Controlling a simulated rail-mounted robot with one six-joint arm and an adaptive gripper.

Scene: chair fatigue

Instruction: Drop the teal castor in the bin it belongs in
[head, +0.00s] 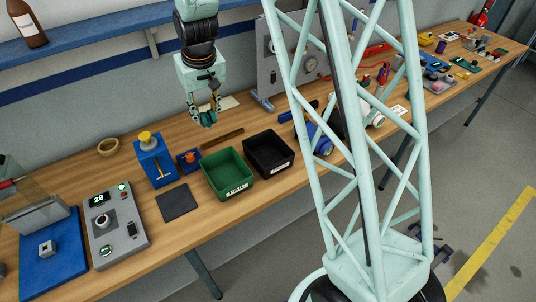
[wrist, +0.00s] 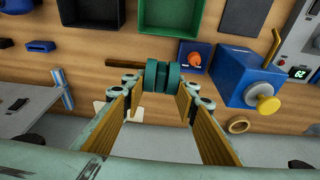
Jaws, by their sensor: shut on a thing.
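The teal castor (head: 208,119) is held between the fingertips of my gripper (head: 205,104), above the back of the bench. In the wrist view the castor (wrist: 163,76) shows as dark teal wheels between the two fingers of my gripper (wrist: 158,88). A green bin (head: 236,191) stands below and a little right of the gripper in the head view, with a white label on its front. A black bin (head: 274,173) stands to its right, also labelled. The label text is too small to read. Both the green bin (wrist: 173,34) and the black bin (wrist: 92,29) are cut off at the top of the wrist view.
A blue box with a yellow knob (head: 154,167), a small blue block with an orange knob (head: 189,160) and a dark bar (head: 222,138) lie near the bins. A dark mat (head: 177,203) lies left of the green bin. My lattice column hides part of the bench.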

